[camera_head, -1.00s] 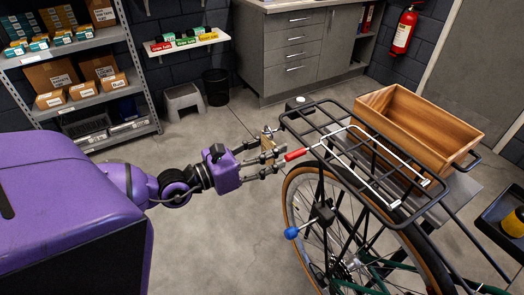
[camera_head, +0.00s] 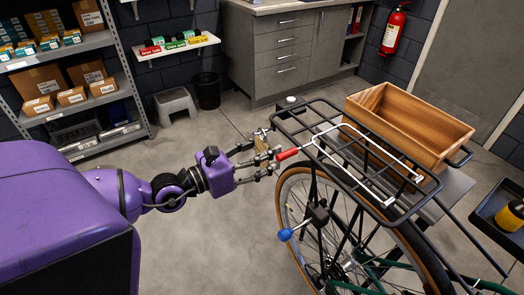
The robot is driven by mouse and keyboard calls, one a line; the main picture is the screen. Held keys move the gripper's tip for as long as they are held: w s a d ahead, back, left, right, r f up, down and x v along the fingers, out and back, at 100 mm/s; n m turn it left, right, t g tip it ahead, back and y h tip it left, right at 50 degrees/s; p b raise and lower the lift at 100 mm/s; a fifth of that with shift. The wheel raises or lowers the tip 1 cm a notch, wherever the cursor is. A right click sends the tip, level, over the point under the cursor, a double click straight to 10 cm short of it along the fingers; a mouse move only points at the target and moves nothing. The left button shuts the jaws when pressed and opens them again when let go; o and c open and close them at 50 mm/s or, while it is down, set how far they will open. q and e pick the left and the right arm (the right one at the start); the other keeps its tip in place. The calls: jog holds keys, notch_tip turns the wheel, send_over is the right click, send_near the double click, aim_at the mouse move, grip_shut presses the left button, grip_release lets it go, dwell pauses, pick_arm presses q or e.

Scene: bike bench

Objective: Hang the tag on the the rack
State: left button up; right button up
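The black rear rack (camera_head: 337,156) is fixed over the bicycle's back wheel, in the middle right of the head view. My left gripper (camera_head: 268,150) points right, close to the left end of the rack. A small tan tag (camera_head: 262,145) shows between its fingers, which appear shut on it. The fingers partly hide the tag, and its loop or hook is too small to make out. Tag and fingertips are just left of the rack's end bar; a small gap or contact cannot be told. My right gripper is out of view.
A white bent rod with a red grip (camera_head: 287,154) lies along the rack, its grip near my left fingertips. A wooden crate (camera_head: 410,125) stands behind the rack. A blue-ended lever (camera_head: 286,234) sticks out below. The floor left of the wheel is clear.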

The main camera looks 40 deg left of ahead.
pick_arm(q)
jog(key=o, duration=0.4)
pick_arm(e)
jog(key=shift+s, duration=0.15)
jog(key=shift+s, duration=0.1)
pick_arm(q)
jog(key=v, duration=1.2)
